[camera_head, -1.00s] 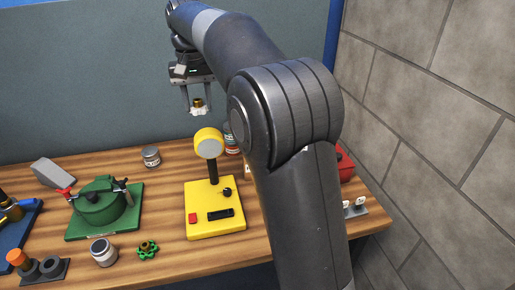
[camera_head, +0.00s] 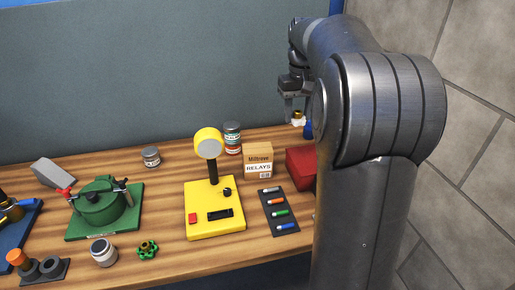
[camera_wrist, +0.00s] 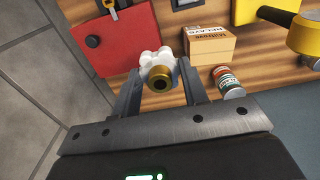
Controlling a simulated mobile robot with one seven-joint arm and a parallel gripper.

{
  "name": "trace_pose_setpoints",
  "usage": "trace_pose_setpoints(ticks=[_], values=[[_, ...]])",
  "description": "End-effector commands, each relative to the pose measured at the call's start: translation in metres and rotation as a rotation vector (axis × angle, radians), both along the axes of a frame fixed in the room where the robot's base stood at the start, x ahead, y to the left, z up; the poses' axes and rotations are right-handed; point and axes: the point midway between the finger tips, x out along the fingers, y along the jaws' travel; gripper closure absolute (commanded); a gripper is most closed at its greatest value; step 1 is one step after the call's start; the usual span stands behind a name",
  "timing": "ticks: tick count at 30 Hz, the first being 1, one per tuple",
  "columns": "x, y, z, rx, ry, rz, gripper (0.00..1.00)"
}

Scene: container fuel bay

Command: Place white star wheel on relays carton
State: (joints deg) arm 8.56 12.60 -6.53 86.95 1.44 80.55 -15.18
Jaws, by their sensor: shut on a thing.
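The white star wheel (camera_wrist: 157,66), with a brass hub, is between the fingers of my gripper (camera_wrist: 160,85) in the wrist view. My gripper is shut on it and holds it in the air. In the head view my gripper (camera_head: 296,112) is at the upper right, partly hidden by my arm, with the white wheel (camera_head: 299,119) just showing below it. The relays carton (camera_head: 258,163) is a small tan box marked RELAYS, standing on the bench left of and below my gripper. It also shows in the wrist view (camera_wrist: 207,47), apart from the wheel.
A red box (camera_head: 300,167) stands right of the carton, and a striped can (camera_head: 232,137) stands at its back left. A yellow device (camera_head: 213,218) and a dark tray of coloured pens (camera_head: 279,212) are in front. The carton's top looks clear.

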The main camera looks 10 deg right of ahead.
Motion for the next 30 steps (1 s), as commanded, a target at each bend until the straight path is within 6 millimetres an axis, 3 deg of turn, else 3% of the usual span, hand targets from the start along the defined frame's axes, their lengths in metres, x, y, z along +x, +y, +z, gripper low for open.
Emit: trace_pose_setpoints(ticks=[5, 18, 26, 30], values=[[0.007, 0.011, -0.016, 0.000, 0.001, 0.002, 0.82], [0.057, 0.087, -0.071, 0.000, 0.001, 0.003, 0.82], [0.065, 0.098, -0.084, 0.000, 0.000, -0.001, 0.82], [0.065, 0.098, -0.104, 0.000, 0.002, 0.000, 0.82]])
